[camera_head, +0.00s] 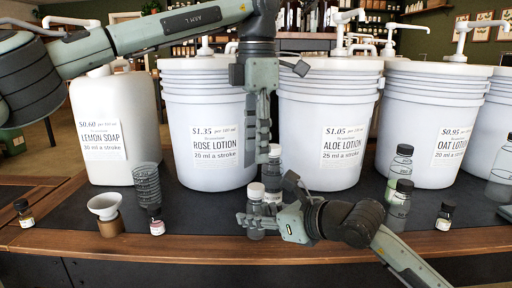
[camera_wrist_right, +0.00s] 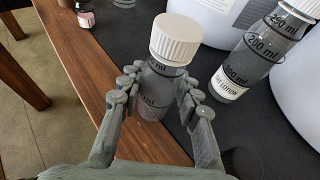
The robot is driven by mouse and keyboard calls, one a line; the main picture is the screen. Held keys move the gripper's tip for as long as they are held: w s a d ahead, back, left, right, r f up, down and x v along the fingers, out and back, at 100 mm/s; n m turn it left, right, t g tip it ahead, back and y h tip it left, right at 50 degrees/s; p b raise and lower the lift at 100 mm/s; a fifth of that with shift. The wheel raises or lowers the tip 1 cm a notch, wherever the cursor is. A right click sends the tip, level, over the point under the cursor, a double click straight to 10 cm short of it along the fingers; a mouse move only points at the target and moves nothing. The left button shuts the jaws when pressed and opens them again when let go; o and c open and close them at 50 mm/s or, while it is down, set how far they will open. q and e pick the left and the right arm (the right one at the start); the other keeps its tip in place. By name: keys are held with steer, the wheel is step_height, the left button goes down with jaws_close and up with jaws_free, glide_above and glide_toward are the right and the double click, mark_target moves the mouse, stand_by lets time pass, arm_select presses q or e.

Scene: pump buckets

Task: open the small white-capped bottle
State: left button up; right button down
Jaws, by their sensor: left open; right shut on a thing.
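The small white-capped bottle (camera_head: 255,190) is clear grey with a ribbed white cap, upright near the table's front edge. In the right wrist view the bottle (camera_wrist_right: 155,88) stands between the fingers of my right gripper (camera_wrist_right: 160,92), which is shut around its body below the cap. In the head view my right gripper (camera_head: 258,221) reaches it from the right and hides its lower part. My left gripper (camera_head: 257,158) hangs pointing down, open and empty, just above the white cap; its fingers appear nearly edge-on. A taller white-capped bottle (camera_wrist_right: 245,62) with volume marks stands behind, also in the head view (camera_head: 272,172).
Large white pump buckets for rose lotion (camera_head: 209,110), aloe lotion (camera_head: 310,110) and oat lotion (camera_head: 420,110) line the back. A lemon soap canister (camera_head: 100,165) stands left. Black-capped bottles (camera_head: 400,195) stand right. A funnel (camera_head: 105,205) and small vials (camera_head: 156,222) stand left.

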mark_target(256, 186)
arm_select(q)
steer(key=m, duration=2.5)
steer(key=shift+m, duration=0.3)
steer(key=shift+f, duration=0.55)
step_height(256, 186, down, 7)
